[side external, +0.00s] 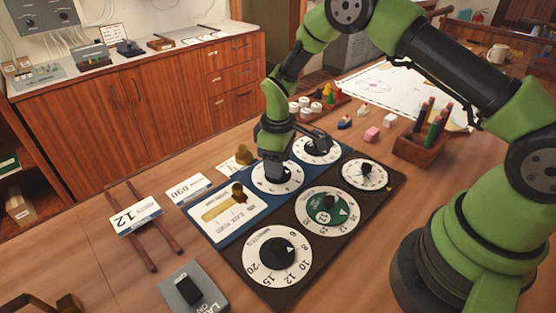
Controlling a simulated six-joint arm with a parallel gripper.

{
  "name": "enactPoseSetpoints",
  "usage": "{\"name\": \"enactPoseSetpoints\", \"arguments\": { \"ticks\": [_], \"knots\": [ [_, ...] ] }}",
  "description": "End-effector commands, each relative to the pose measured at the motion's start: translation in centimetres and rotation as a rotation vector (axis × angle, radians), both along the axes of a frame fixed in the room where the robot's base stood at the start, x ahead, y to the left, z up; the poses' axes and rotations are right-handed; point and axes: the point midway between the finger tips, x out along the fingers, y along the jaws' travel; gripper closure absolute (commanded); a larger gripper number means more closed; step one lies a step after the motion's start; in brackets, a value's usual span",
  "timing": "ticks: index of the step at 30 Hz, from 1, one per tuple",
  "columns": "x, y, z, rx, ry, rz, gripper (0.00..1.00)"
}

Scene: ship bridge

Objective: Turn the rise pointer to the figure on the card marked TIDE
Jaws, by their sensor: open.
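My gripper (276,176) points down over a white dial (258,187) on the blue part of the panel. It hides the dial's middle, and I cannot tell whether it touches a knob there. A second white dial (317,158) lies behind it, partly covered. A card reading 12 (136,216) rests on two wooden rails at the left. A card reading 030 (187,189) lies nearer the panel. The small print is too fine to read, so I cannot tell which card says TIDE or which dial carries the rise pointer.
The panel's dark part holds a black-knobbed dial (277,258), a green-centred dial (327,209) and a smaller dial (365,174). A grey switch box (190,290) is in front, a wooden pen holder (420,148) at right.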

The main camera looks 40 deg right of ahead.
Motion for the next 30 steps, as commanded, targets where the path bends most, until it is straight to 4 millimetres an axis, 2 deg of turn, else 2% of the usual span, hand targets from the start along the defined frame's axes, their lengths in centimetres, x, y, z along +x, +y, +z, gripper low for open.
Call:
{"name": "enactPoseSetpoints", "arguments": {
  "ticks": [7,8,14,23,30],
  "knots": [
    [0.01,0.00,-0.12,0.000,-0.001,0.000,0.49],
    [0.01,0.00,-0.12,0.000,-0.001,0.000,0.52],
    [0.01,0.00,-0.10,0.000,-0.001,0.000,0.98],
    [0.01,0.00,-0.08,0.000,0.000,-0.028,0.99],
    [0.00,0.00,-0.06,0.000,0.000,-0.151,0.99]
  ]
}}
